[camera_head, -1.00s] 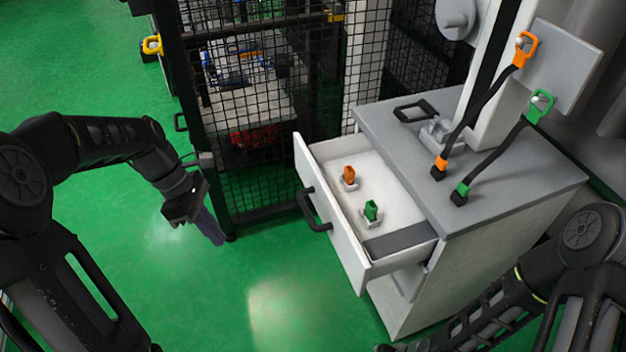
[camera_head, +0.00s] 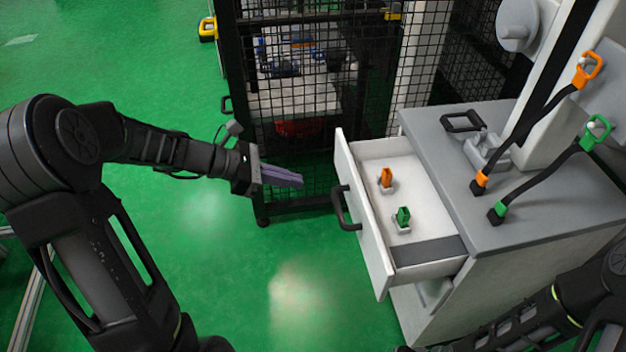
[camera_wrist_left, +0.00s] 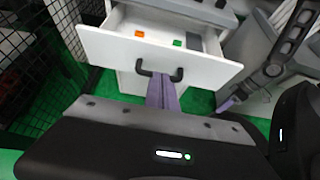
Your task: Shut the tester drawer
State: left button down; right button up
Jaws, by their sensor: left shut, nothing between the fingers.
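The tester drawer (camera_head: 366,212) is pulled out from the grey-topped cabinet (camera_head: 545,180). Its white front has a black bar handle (camera_head: 343,209), and its inside shows from above. In the drawer sit an orange piece (camera_head: 386,178) and a green piece (camera_head: 403,216) in small holders. My left gripper (camera_head: 300,180) has purple fingers that are shut and empty. It points at the drawer front, a short way left of the handle. In the left wrist view the fingers (camera_wrist_left: 162,93) overlap the lower side of the handle (camera_wrist_left: 158,70); contact cannot be told. My right gripper is not clearly visible in the head view.
A black mesh cage (camera_head: 310,100) stands behind and left of the drawer. On the cabinet top are a black handle (camera_head: 462,122) and two straps with orange and green ends (camera_head: 498,212). The green floor (camera_head: 250,270) before the drawer is clear.

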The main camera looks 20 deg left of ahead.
pick_arm(q)
jog(key=b, duration=0.2)
send_near(356, 189)
notch_tip(356, 189, down, 3)
jog(key=d, duration=0.1)
jog(key=w+d, duration=0.2)
jog(key=d, duration=0.1)
jog(key=shift+w, duration=0.1)
jog(key=shift+w+d, duration=0.25)
jog(key=shift+d, duration=0.15)
jog(key=w+d, duration=0.7)
jog(key=d, duration=0.4)
jog(key=shift+w+d, duration=0.15)
jog(key=shift+d, duration=0.1)
jog(key=shift+a, duration=0.1)
